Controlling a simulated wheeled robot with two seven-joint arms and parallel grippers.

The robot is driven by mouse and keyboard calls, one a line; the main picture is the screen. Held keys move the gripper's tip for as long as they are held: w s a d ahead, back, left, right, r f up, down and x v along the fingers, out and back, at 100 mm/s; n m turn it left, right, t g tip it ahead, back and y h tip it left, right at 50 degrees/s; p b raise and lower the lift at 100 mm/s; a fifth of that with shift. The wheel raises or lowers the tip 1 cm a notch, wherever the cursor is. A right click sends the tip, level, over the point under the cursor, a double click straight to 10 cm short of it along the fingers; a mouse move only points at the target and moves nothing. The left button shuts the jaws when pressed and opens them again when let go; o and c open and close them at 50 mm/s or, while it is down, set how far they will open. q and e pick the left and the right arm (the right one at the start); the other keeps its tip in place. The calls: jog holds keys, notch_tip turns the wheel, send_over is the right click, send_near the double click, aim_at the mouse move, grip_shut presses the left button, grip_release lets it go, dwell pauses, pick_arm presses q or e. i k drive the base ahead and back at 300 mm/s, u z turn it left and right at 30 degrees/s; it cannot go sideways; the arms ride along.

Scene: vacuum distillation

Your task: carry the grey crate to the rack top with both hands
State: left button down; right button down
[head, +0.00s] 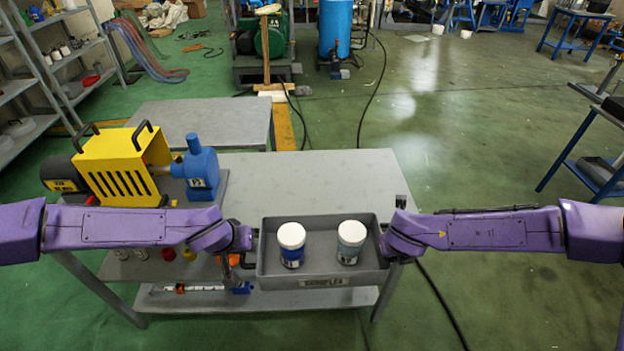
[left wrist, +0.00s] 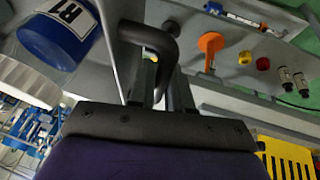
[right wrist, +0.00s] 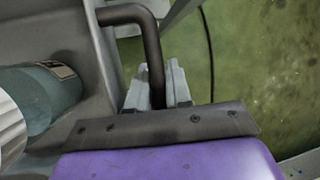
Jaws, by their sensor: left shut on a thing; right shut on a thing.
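The grey crate (head: 323,281) is held in front of the grey table in the head view, with a label on its front wall. Two white-capped jars stand in it, a blue one (head: 291,245) and a grey-green one (head: 350,242). My left gripper (head: 250,240) is at the crate's left end. In the left wrist view its fingers (left wrist: 160,92) are shut on a dark bar handle (left wrist: 150,38). My right gripper (head: 385,243) is at the right end. In the right wrist view its fingers (right wrist: 158,88) are shut on the other dark handle (right wrist: 148,35). The crate looks about level.
The table (head: 300,180) carries a yellow-cased pump (head: 118,165) with a blue part (head: 200,168) at the left; its right top is bare. Its lower shelf holds small fittings. Another grey table (head: 205,118) stands behind. Shelves (head: 60,60) are at the far left. Green floor is open at the right.

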aim_at(317, 185)
jog(key=i, duration=0.95)
